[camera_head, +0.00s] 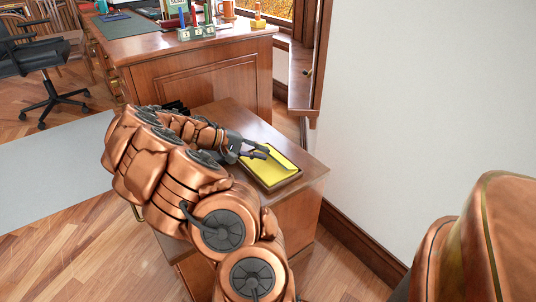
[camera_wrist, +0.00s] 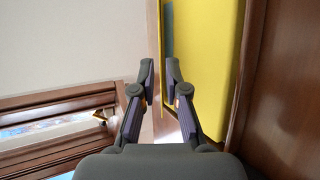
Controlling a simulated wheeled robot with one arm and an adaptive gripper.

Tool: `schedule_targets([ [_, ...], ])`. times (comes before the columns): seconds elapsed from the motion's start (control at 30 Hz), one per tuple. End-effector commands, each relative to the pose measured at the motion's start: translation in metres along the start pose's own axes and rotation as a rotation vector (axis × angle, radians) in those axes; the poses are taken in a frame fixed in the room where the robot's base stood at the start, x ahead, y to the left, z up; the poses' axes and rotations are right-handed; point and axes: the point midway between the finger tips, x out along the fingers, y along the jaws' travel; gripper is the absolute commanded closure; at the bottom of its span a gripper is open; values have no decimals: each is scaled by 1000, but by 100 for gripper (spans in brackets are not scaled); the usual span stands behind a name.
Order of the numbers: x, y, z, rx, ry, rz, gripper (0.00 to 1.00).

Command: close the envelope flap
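The yellow envelope (camera_head: 262,173) lies in a shallow wooden tray (camera_head: 272,187) on top of a small cabinet; it also fills the upper right of the wrist view (camera_wrist: 208,45). A thin yellow strip, apparently the raised flap seen nearly edge-on (camera_wrist: 160,65), stands at the envelope's left in the wrist view. My gripper (camera_head: 262,152) is over the tray's far side. In the wrist view my gripper (camera_wrist: 160,80) has its two fingers apart, with the strip's lower part between them. I cannot tell whether either finger touches it. My arm hides part of the cabinet.
The small wooden cabinet (camera_head: 312,172) has bare top around the tray. A large desk (camera_head: 205,75) with several items stands behind it. A white wall (camera_head: 430,100) and window frame are at the right. An office chair (camera_head: 40,60) is at the far left.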

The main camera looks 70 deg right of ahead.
Motion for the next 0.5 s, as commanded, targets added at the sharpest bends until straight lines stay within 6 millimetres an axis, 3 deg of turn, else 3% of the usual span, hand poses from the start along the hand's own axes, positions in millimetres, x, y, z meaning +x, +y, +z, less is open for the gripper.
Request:
schedule_targets([
  [0.2,-45,0,-2,0,9,-2,87],
  [0.5,-81,0,-1,0,3,-1,87],
])
